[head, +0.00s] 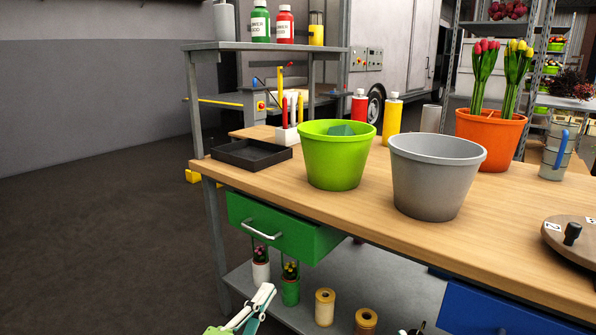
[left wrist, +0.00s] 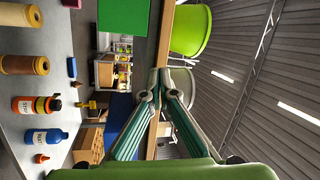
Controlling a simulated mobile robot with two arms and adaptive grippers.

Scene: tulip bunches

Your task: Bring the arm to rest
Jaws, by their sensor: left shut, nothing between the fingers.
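My left gripper (head: 262,296) shows at the bottom of the head view, in front of the bench's lower shelf and below the open green drawer (head: 285,226). In the left wrist view its fingers (left wrist: 160,78) come together at the tips with nothing between them. The wrist picture is turned on its side. The green drawer (left wrist: 123,16) and the green pot (left wrist: 190,29) show beyond the fingers. My right gripper is in neither view.
The wooden bench (head: 352,205) bears a black tray (head: 250,155), a green pot (head: 334,160), a grey pot (head: 432,180) and an orange pot (head: 489,143) with red and yellow tulips. The lower shelf (head: 355,280) holds small flower pots and spools. Floor (head: 100,230) at left is clear.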

